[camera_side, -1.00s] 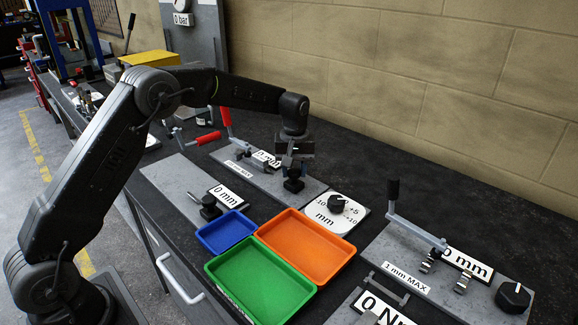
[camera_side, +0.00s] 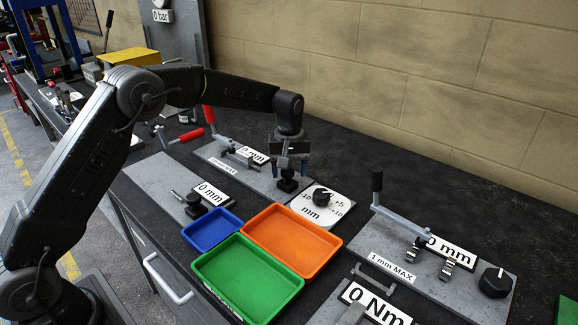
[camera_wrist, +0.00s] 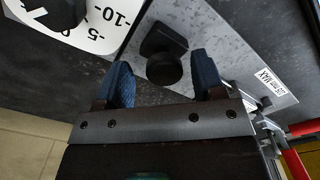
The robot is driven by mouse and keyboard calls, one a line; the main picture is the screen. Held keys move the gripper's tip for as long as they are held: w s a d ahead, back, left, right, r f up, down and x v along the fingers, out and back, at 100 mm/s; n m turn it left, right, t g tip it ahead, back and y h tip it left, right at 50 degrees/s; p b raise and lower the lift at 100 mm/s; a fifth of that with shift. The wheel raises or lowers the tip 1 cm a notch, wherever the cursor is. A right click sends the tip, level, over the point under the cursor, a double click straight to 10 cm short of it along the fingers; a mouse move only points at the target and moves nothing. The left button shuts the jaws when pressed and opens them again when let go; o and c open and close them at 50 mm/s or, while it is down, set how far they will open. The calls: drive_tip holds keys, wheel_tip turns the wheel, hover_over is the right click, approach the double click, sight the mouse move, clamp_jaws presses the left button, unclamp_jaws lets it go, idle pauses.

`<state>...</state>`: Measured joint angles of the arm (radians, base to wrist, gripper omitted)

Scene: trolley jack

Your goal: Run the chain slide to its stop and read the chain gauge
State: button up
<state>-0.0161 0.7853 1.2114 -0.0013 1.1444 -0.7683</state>
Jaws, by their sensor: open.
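My gripper (camera_side: 289,167) is open above a black knob on a block (camera_side: 288,186). This knob stands on a grey plate (camera_side: 262,182) with a white 0 mm display (camera_side: 254,155) and a small MAX label. In the wrist view the knob (camera_wrist: 165,68) appears between my blue fingertips (camera_wrist: 163,72), with gaps at both sides. Whether the fingers reach down to its height I cannot tell. Nothing is held. No label in view names the chain slide or chain gauge, so I cannot tell for certain whether this knob and display are those.
A red-handled lever (camera_side: 208,118) rises behind the plate. A round-knobbed dial plate (camera_side: 326,216) lies close on the right. Blue (camera_side: 193,240), orange (camera_side: 329,262) and green (camera_side: 210,284) trays stand in front. A cranked 1 mm MAX fixture (camera_side: 470,275) stands at the right.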

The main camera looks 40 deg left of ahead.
sight(289, 171)
wheel_tip(289, 171, up, 14)
idle(0.5)
drive_tip(key=shift+f, duration=0.1)
drive_tip(key=f, duration=1.4)
drive_tip(key=shift+a, duration=0.25)
drive_tip(key=shift+c, duration=0.4)
drive_tip(key=shift+r, duration=0.1)
clamp_jaws()
